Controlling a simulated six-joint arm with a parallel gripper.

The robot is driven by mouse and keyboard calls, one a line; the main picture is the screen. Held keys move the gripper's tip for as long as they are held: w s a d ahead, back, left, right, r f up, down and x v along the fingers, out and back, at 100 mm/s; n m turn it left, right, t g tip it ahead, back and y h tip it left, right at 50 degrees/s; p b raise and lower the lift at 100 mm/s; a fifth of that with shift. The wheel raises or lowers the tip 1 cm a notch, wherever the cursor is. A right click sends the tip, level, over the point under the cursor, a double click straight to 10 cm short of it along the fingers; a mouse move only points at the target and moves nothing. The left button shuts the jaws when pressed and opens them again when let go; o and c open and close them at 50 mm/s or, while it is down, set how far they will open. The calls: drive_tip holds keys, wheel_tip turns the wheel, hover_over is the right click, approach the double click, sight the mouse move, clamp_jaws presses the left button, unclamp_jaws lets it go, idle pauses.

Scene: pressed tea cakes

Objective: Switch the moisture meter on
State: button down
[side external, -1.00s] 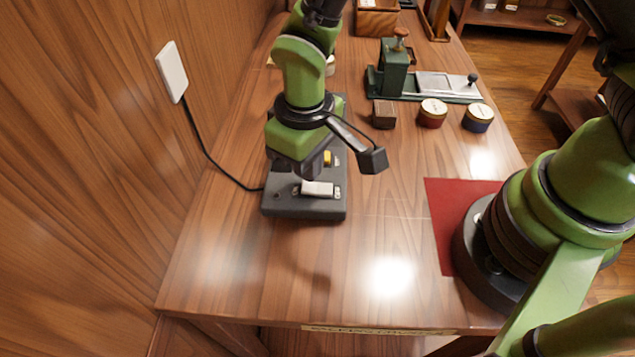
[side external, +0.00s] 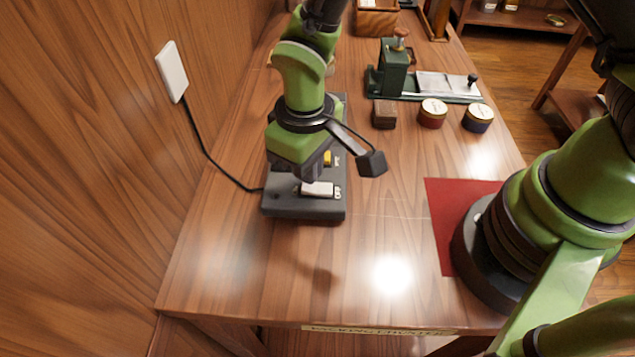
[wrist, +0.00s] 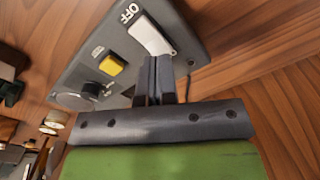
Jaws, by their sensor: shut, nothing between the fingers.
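The moisture meter (side external: 285,207) is a dark grey box on the table, close to the left wall. It carries a white rocker switch (side external: 318,190) with an OFF label at its right end. In the wrist view the rocker (wrist: 150,35) shows beside the OFF label, with the end away from the label close to my fingertips. My gripper (side external: 313,179) is shut and empty, pointing down at the rocker's left end.
A yellow button (wrist: 112,64) and a round dark knob (wrist: 88,95) are on the meter's face. A black cable runs from the meter to a white wall plate (side external: 171,71). A green press (side external: 393,68), two round tins (side external: 433,113) and a red mat (side external: 445,215) lie right.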

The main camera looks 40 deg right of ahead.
drive_tip(key=shift+f, duration=1.1)
idle(0.3)
drive_tip(key=shift+r, duration=3.55)
wheel_tip(320, 180, up, 9)
drive_tip(key=m+t+y, duration=0.1)
drive_tip(key=m+t, duration=0.1)
hover_over(308, 186)
drive_tip(key=d, duration=0.4)
drive_tip(key=s+d+r+m+t+y, duration=0.1)
drive_tip(key=s+d+r+m+t, duration=0.4)
drive_tip(key=s+d+r, duration=0.4)
drive_tip(key=s+r, duration=0.2)
drive_tip(key=s, duration=0.2)
